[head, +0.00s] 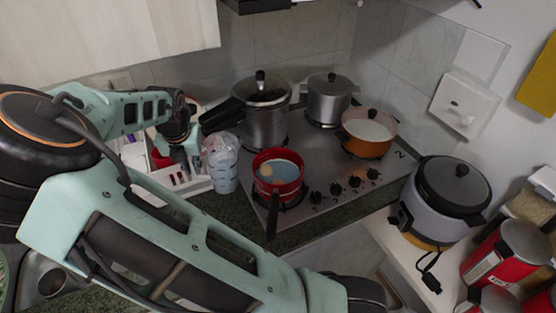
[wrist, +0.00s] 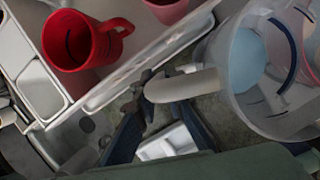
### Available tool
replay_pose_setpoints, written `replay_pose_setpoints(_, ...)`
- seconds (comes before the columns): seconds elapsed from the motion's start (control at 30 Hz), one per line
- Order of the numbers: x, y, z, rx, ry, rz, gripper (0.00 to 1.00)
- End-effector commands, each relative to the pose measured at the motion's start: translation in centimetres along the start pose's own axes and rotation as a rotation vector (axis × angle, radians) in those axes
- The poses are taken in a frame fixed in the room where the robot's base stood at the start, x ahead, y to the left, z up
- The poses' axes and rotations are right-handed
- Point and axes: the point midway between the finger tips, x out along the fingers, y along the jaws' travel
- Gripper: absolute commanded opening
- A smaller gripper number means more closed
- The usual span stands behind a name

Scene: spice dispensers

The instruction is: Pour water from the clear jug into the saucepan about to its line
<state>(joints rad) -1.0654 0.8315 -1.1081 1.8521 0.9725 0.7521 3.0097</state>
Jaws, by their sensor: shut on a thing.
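The clear jug (head: 222,165) is upright or nearly so beside the stove, left of the red saucepan; I cannot tell whether it touches the counter. It has dark marks on its wall, and pale blue water shows inside it in the wrist view (wrist: 247,62). My gripper (wrist: 165,108) is shut on the jug's pale handle; in the head view its fingers are mostly hidden. The red saucepan (head: 291,189) stands on the front left burner, its dark handle toward the front. It holds pale blue liquid and a round tan patch. I cannot make out its line.
A pressure cooker (head: 265,120) stands behind the saucepan, its dark handle reaching left above the jug. A steel pot (head: 328,103) and an orange pot (head: 367,145) are on other burners. A white tray with a red mug (wrist: 85,40) lies left of the jug.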

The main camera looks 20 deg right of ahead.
Motion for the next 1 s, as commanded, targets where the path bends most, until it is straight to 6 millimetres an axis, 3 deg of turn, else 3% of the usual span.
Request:
replay_pose_setpoints(0.47, 0.4, 0.2, 0.0, -0.02, -0.006, -0.056, 0.0)
replay_pose_setpoints(1.0, -4.2, 0.5, 1.3, -0.021, -0.005, -0.058, 0.0)
